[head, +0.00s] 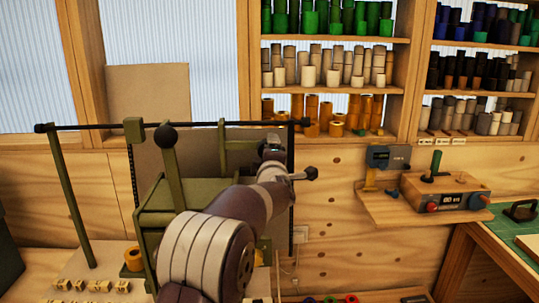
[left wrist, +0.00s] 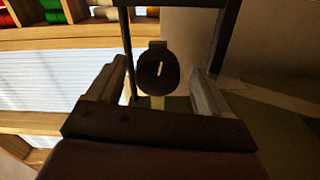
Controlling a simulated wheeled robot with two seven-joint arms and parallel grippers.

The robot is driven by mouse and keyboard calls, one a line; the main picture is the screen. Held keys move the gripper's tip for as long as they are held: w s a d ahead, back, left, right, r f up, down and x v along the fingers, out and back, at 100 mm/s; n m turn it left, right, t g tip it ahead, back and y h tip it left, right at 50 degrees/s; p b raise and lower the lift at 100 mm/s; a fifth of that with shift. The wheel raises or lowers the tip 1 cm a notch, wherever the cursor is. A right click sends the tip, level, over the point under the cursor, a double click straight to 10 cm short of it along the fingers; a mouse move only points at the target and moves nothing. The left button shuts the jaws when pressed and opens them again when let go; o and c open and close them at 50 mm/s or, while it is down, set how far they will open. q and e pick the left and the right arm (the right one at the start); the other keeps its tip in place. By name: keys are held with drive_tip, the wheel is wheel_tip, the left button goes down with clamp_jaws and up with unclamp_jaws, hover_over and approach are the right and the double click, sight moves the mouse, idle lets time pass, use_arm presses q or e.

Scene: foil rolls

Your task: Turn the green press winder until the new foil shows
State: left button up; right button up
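The olive-green press (head: 185,205) stands left of centre in the head view, partly hidden by my arm. A lever with a black ball knob (head: 166,137) rises from it, and a dark rod (head: 90,126) runs across its top. A small dark crank knob (head: 311,173) sticks out to the right beside my wrist. My left gripper (head: 272,150) is at the right side of the press, its fingers mostly hidden there. In the left wrist view it is open, with a dark round knob with a pale slot (left wrist: 157,72), perhaps the winder, ahead between the fingers. I cannot make out the foil.
Shelves of coloured foil rolls (head: 330,66) fill the back wall. A wooden ledge (head: 385,213) at right carries a small control box (head: 445,193) with knobs. A bench with a green mat (head: 500,240) stands far right. Small brass letter blocks (head: 90,286) lie at lower left.

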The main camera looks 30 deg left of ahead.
use_arm(q)
drive_tip(key=b+v, duration=0.3)
drive_tip(key=v, duration=0.9)
drive_tip(key=shift+s+d, duration=0.2)
drive_tip(key=shift+s, duration=0.05)
